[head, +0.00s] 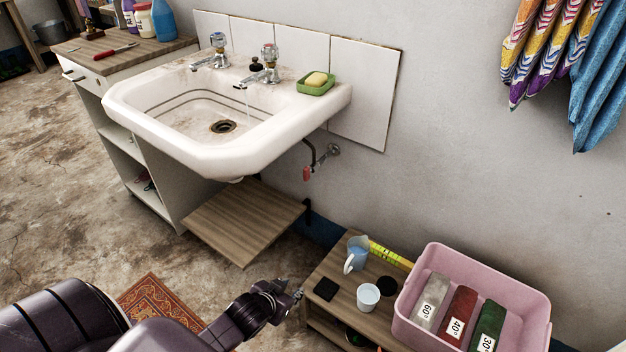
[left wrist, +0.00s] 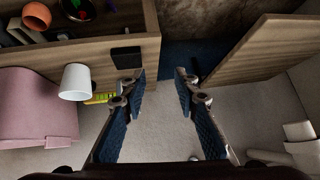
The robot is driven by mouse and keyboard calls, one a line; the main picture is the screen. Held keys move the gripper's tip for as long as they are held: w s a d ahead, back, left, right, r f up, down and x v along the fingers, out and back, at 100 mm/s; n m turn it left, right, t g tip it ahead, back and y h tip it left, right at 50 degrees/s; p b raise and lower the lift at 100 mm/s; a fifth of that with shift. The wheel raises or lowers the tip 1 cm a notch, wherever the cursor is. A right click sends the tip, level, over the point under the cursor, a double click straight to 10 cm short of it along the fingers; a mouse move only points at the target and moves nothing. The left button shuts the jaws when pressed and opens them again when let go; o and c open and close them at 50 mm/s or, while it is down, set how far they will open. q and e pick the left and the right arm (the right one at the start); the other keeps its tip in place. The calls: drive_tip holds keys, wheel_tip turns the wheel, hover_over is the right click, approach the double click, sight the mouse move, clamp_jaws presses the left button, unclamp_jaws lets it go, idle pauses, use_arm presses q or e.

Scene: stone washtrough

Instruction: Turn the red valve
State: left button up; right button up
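The red valve (head: 306,174) is a small red handle on a pipe fitting at the wall, below the right side of the white sink (head: 200,160). A dark pipe runs from it up toward the sink. My left gripper (head: 298,295) is low in front of the small wooden shelf, well below the valve and apart from it. In the left wrist view the left gripper (left wrist: 160,80) is open, with nothing between its fingers. I cannot make out the valve in that view. My right gripper is not in view.
A wooden panel (head: 243,222) sticks out under the sink. A thin water stream seems to fall from the right tap (head: 268,70).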

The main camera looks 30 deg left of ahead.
use_arm(q)
drive_tip(key=w+a+r+t+b, duration=0.2)
drive_tip(key=w+a+r+t, duration=0.15)
drive_tip(key=w, duration=0.25)
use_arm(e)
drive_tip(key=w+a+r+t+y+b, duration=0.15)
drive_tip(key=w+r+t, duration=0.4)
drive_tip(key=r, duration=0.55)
use_arm(q)
drive_tip(key=t+h+b, duration=0.3)
drive_tip(key=t, duration=0.3)
approach(304, 173)
drive_tip(key=w, duration=0.2)
drive_tip(key=shift+m, duration=0.4)
drive_tip(key=w, duration=0.2)
drive_tip(key=w+b, duration=0.1)
drive_tip(key=w, duration=0.1)
drive_tip(key=w+b, duration=0.1)
drive_tip(key=w, duration=0.1)
drive_tip(key=shift+w+d+r, duration=0.1)
drive_tip(key=shift+w+d, duration=0.25)
drive_tip(key=shift+d, duration=0.05)
drive_tip(key=shift+w, duration=0.3)
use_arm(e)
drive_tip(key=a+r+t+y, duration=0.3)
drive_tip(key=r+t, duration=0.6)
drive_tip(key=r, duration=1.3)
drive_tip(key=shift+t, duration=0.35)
